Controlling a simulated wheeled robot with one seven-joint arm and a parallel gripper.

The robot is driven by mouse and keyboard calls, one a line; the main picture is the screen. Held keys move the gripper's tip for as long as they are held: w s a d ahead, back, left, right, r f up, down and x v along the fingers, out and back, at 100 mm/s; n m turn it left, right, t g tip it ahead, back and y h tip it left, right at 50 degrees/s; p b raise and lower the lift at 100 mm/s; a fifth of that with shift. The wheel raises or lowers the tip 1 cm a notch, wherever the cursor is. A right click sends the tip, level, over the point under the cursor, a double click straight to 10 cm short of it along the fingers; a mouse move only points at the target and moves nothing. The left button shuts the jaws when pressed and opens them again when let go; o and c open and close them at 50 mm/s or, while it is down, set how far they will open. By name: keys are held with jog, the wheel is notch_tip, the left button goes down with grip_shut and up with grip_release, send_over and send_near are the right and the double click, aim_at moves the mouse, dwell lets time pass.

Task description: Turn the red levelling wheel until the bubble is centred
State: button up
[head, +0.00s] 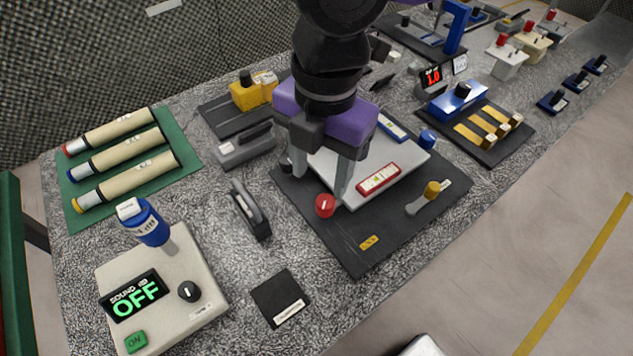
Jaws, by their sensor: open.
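The red levelling wheel (325,205) stands at the front left of a white plate (405,168), with a pale mark on its top. A red-framed level (379,179) lies on the plate's front side; its bubble is too small to read. A blue-framed level (392,126) lies farther back, partly behind my gripper. My gripper (319,185) has a purple body and two grey fingers. It is open and points down over the plate's left end. Its right finger ends just right of the red wheel, its left finger farther left and back. I cannot tell whether it touches anything.
The plate sits on a black base board (365,245). A blue knob (428,139) is at its far right, and a yellow-knobbed lever (431,190) at its right. Left stand a grey clamp-like tool (250,210) and a sound box (160,290).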

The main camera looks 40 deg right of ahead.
aim_at(325, 203)
jog(key=shift+s+d+f, duration=0.1)
jog(key=shift+s+d, duration=0.1)
jog(key=shift+d, duration=0.15)
jog(key=shift+d+f, duration=0.1)
jog(key=shift+f, duration=0.25)
notch_tip(325, 203, down, 7)
jog(key=shift+r+b, duration=0.1)
jog(key=shift+b, duration=0.55)
grip_shut()
